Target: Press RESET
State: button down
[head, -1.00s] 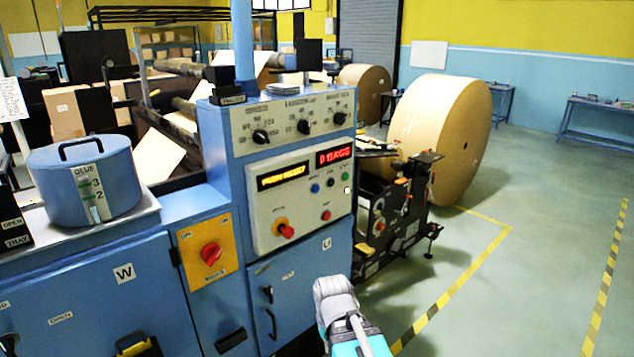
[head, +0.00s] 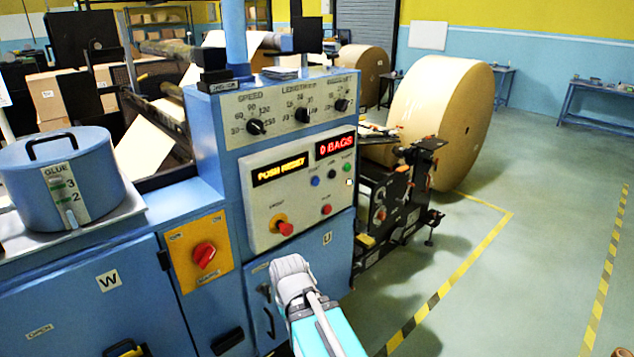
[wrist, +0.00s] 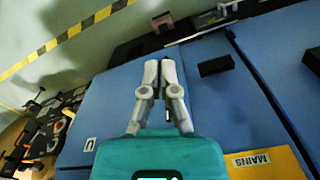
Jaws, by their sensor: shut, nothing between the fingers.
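The control panel (head: 300,189) stands on the blue machine cabinet in the head view. Its amber display (head: 280,170) reads PUSH RESET. Below the displays sit a small blue button (head: 315,181), a dark one (head: 331,174) and a green one (head: 347,167); their labels are too small to read. Lower are a red button (head: 326,209) and a red mushroom knob (head: 283,226). My gripper (wrist: 159,64) is shut and empty in the wrist view, over the blue cabinet doors. The panel buttons are not visible there. In the head view, my arm (head: 318,325) is below the panel, apart from the buttons.
A red counter (head: 335,146) reads 0 BAGS. Black dials (head: 303,115) line the upper panel. A yellow plate with a red switch (head: 204,256) is at left, beside a glue pot (head: 60,185). A black roll stand (head: 400,190) is at right; open floor lies beyond.

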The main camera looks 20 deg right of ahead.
aim_at(316, 181)
jog(key=w+d+r+m+t+y+p, duration=0.2)
jog(key=w+d+r+m+y+p, duration=0.15)
jog(key=w+d+r+p, duration=0.6)
jog(key=w+d+r+m+t+y+p, duration=0.3)
jog(key=w+d+r+t+p, duration=0.2)
jog(key=w+d+r, duration=0.6)
jog(key=d+r, duration=0.1)
jog(key=d, duration=0.3)
jog(key=shift+w+a+m, duration=0.1)
jog(key=shift+w+m, duration=0.1)
jog(key=shift+m, duration=0.05)
jog(key=shift+w+a, duration=0.5)
jog(key=shift+w, duration=0.85)
jog(key=shift+w+a, duration=0.5)
jog(key=shift+w, duration=0.85)
jog(key=shift+w+a, duration=0.5)
jog(key=shift+w, duration=0.85)
